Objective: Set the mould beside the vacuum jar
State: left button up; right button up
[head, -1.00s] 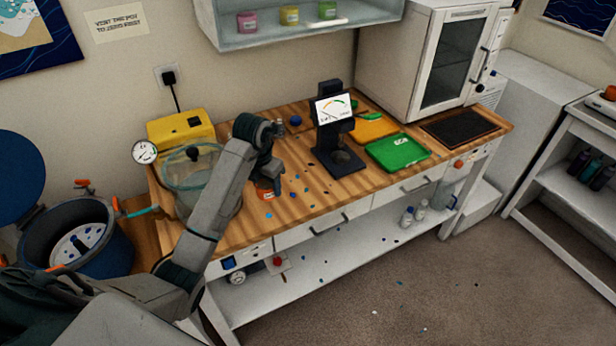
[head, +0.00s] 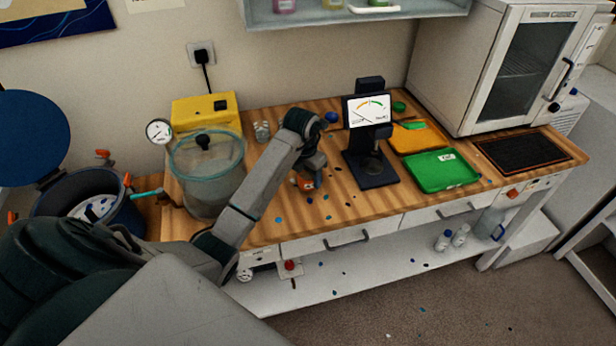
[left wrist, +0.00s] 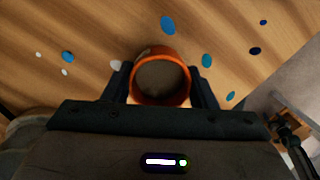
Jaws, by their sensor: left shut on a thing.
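An orange round cup-like thing, which I take for the mould (left wrist: 162,98), sits upright between the fingers of my left gripper (left wrist: 160,85) in the left wrist view. Its mouth looks open, with a grey-brown inside. The gripper is shut on it. In the head view my left gripper (head: 307,176) is low over the bench, with a bit of orange showing below; the arm hides part of it. The vacuum jar (head: 205,180), clear with a black knob on its lid, stands to the left of the gripper. I cannot tell whether the mould touches the wood. My right gripper is out of view.
A yellow pump (head: 205,108) stands behind the jar and a gauge (head: 159,131) at its left. A black scale-like stand (head: 372,170), a green tray (head: 445,171) and an orange tray (head: 412,138) are to the right. Small coloured flecks dot the bench (head: 340,215).

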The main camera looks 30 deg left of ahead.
pick_arm(q)
jog(key=shift+a+f, duration=0.1)
jog(key=shift+f, duration=0.4)
jog(key=shift+w+a+f, duration=0.1)
jog(key=shift+w+f, duration=0.1)
jog(key=shift+f, duration=0.1)
jog(key=shift+w, duration=0.1)
jog(key=shift+f, duration=0.2)
jog(key=o, duration=0.9)
jog(key=shift+o, duration=0.5)
jog(key=shift+r, duration=0.35)
jog(key=r, duration=0.1)
jog(key=r+b, duration=0.2)
jog(key=shift+s+r, duration=0.3)
jog(key=shift+r, duration=0.1)
notch_tip(320, 180, up, 8)
jog(key=s+p, duration=0.1)
jog(key=p, duration=0.5)
jog(key=shift+p, duration=0.3)
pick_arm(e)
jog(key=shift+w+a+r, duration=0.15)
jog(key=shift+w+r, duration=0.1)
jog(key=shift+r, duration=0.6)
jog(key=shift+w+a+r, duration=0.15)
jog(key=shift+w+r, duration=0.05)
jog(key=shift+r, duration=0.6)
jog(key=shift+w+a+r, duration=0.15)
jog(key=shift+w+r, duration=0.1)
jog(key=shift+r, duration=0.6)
